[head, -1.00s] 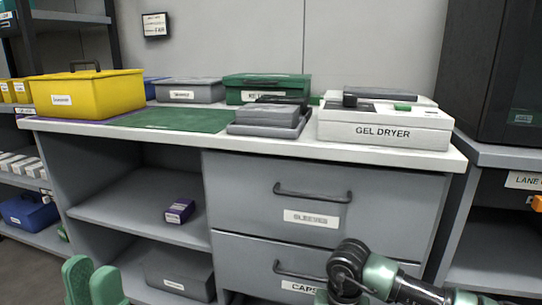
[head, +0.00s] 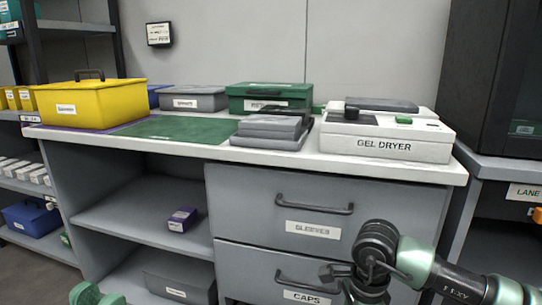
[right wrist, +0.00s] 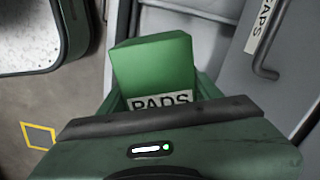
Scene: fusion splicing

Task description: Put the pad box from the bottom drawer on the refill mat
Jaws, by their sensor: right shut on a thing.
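The green pad box (right wrist: 155,68), labelled PADS, shows in the right wrist view between the fingers of my right gripper (right wrist: 158,95), which is shut on it. In the head view my right wrist is in front of the CAPS drawer; its fingers and the box cannot be made out there. A flat green mat (head: 180,129) lies on the counter between the yellow case and the grey box; no label on it is readable. My left gripper (head: 98,298) shows only its green fingertips at the bottom left edge, apart and empty. The bottom drawer is out of the head view.
The counter holds a yellow case (head: 90,103), a stacked grey box (head: 268,130), a green case (head: 268,97) and the white gel dryer (head: 387,138). The SLEEVES drawer (head: 280,205) and CAPS drawer (head: 270,268) are shut. Open shelves lie left of them.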

